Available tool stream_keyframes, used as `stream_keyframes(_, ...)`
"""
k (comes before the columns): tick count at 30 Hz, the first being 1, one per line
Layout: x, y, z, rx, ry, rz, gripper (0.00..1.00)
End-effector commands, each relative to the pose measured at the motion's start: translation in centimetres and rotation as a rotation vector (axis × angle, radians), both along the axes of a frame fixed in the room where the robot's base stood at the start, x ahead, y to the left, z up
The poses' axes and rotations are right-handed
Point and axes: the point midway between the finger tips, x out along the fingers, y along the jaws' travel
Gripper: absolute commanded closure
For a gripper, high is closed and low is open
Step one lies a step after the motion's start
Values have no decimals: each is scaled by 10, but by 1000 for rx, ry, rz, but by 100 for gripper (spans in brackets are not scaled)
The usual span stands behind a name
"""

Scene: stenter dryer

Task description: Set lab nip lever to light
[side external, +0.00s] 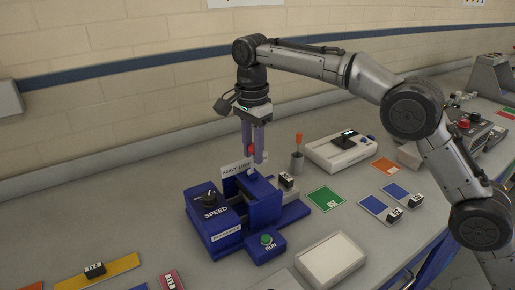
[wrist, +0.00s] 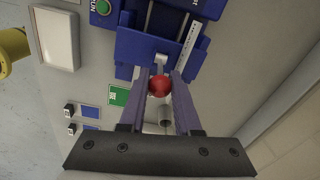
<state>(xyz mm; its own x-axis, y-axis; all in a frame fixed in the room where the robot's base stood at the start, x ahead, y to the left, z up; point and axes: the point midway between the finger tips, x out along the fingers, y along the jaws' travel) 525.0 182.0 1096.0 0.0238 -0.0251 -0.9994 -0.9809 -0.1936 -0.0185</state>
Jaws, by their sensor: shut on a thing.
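The lab nip lever has a red ball knob (wrist: 159,85) on a metal stem, and it rises from the blue machine (side external: 237,222). My gripper (side external: 255,155) points down over the back of the machine. Its two purple fingers (wrist: 160,87) are shut on the red knob, which also shows between them in the side view (side external: 251,149). A white label plate (side external: 237,168) stands beside the lever. Its lettering is small; it seems to read "HEAVY LIGHT". The lever's lower stem is partly hidden.
The machine carries a SPEED knob (side external: 209,198) and a green RUN button (side external: 266,240). A holder with an orange-handled tool (side external: 298,142) stands close on the right. A white scale (side external: 341,153) and a green card (side external: 325,199) lie beyond. A white tray (side external: 330,260) is in front.

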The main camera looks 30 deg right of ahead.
Motion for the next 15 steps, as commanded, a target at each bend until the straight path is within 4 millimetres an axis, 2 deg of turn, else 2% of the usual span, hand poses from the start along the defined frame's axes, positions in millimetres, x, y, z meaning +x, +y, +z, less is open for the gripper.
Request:
stream_keyframes(6, 1, 6, 1, -74, -4, 1, 100)
stream_keyframes(15, 0, 7, 1, -96, -3, 1, 100)
